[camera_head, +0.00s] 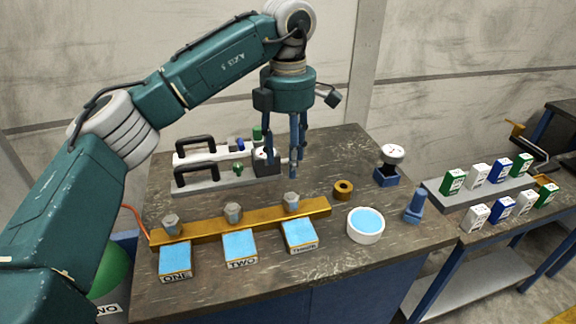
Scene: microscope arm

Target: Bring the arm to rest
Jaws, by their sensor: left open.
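My left arm (222,68) is teal with white joints. It comes in from the left and bends down over the far middle of the table. My left gripper (293,168) points down with blue-grey fingers, open, and nothing shows between them. Its fingertips are just right of a grey-white fixture (212,184) with black handles; I cannot tell if they touch it. My right gripper is not in view.
The dark table (390,240) bears a brass bar (200,233) with hex bolts, blue pads labelled ONE (175,258) and TWO (240,245), a third pad (299,236), a brass ring (343,189), a white dish (365,225), a gauge (391,155) and a blue post (415,206). Small boxes (478,176) stand right.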

